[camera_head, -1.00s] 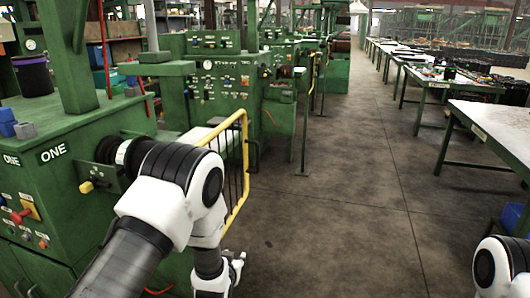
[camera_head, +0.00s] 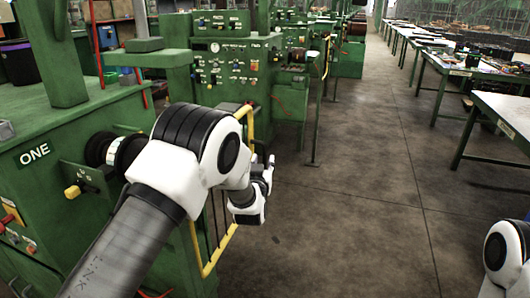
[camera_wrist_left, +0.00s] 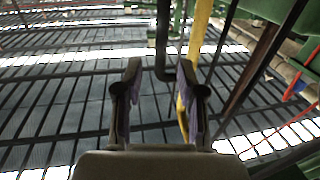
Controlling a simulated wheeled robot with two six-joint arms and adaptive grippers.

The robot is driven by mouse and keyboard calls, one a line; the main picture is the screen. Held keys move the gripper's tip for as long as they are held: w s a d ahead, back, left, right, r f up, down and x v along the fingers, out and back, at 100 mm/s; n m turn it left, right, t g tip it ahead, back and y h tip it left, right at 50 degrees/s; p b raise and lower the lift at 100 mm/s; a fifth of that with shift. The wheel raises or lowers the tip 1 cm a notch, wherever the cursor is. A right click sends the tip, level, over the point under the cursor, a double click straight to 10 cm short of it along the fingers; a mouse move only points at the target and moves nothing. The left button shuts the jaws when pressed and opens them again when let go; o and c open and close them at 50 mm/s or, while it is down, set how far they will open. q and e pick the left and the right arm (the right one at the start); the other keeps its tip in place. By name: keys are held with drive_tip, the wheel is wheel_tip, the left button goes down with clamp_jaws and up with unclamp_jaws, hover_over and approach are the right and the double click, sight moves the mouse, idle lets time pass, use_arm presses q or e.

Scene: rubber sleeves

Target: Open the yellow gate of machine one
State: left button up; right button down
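Machine one (camera_head: 75,130) is the green machine at the left with a "ONE" label. Its yellow gate (camera_head: 222,250) is a tube frame with dark bars, partly hidden behind my left arm in the head view. My left gripper (camera_head: 268,172) is at the gate's right side, near its upper part. In the left wrist view my left gripper (camera_wrist_left: 160,105) has its fingers apart, with nothing clearly held. A yellow gate tube (camera_wrist_left: 200,35) runs beside and behind the right-hand finger; whether they touch is unclear. My right gripper is out of view.
More green machines (camera_head: 230,65) with control panels stand behind machine one. A clear concrete aisle (camera_head: 365,200) runs along the middle. Green-legged tables (camera_head: 505,115) line the right side. A thin green post (camera_head: 316,120) stands beyond the gate.

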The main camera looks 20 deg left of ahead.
sight(264, 157)
use_arm(q)
drive_tip(key=w, duration=0.3)
drive_tip(key=w+a, duration=0.1)
drive_tip(key=w, duration=0.1)
drive_tip(key=shift+f, duration=0.4)
drive_tip(key=shift+s+r, duration=0.1)
drive_tip(key=shift+r, duration=0.1)
drive_tip(key=shift+f, duration=0.1)
clamp_jaws()
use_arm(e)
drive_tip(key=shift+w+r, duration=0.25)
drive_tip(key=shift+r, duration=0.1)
